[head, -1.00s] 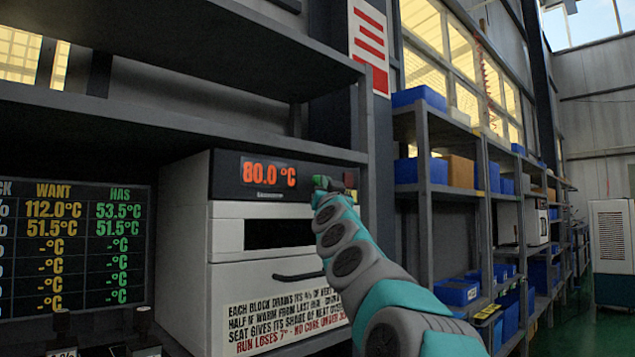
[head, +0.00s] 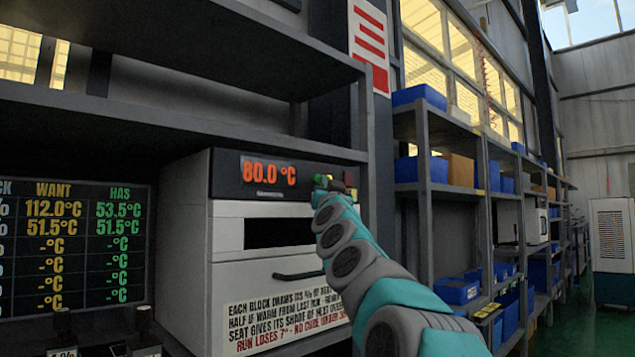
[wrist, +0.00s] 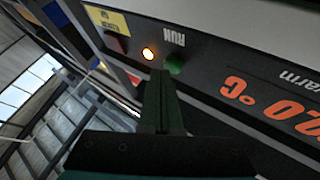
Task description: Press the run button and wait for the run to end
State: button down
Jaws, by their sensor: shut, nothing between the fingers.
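The oven (head: 180,235) on the left shelf has a dark control panel with a red display (head: 268,172) reading 80.0 °C. In the wrist view, the green run button (wrist: 175,63) sits under an upside-down RUN label. A small lamp (wrist: 149,53) beside it glows orange. My gripper (wrist: 160,85) is shut and empty, with its fingertips right at the button's edge. I cannot tell whether they touch or press it. In the head view, my gripper (head: 325,184) is at the panel's right part and hides some of it.
A red button (wrist: 117,42) with a yellow label (wrist: 108,20) lies beyond the lamp. A board (head: 75,245) at left lists WANT and HAS temperatures, 112.0/53.5 and 51.5/51.5. A shelf post (head: 367,150) stands close right of my gripper. Shelves with blue bins (head: 420,170) are further right.

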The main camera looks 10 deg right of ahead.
jog(key=s+d+b, duration=0.2)
jog(key=s+d, duration=0.1)
jog(key=s, duration=0.2)
jog(key=shift+d, duration=0.25)
dwell(0.3)
dwell(0.4)
